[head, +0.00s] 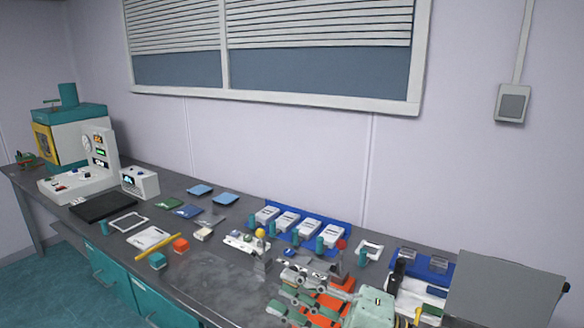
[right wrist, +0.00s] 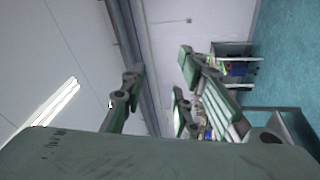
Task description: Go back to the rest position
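My right gripper (head: 278,292) is at the bottom right of the head view, above the front part of the bench, with its green and grey fingers pointing left. In the right wrist view, its fingers (right wrist: 158,75) stand apart with nothing between them. That view looks along the fingers toward wall, ceiling and a strip of teal floor. My left gripper is not in view.
The grey bench (head: 215,285) holds a teal and white machine (head: 75,135) at far left. A blue rack (head: 338,231) with several white boxes stands at the back. An orange item (head: 336,305) lies behind my right gripper. A grey panel (head: 505,290) stands at right.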

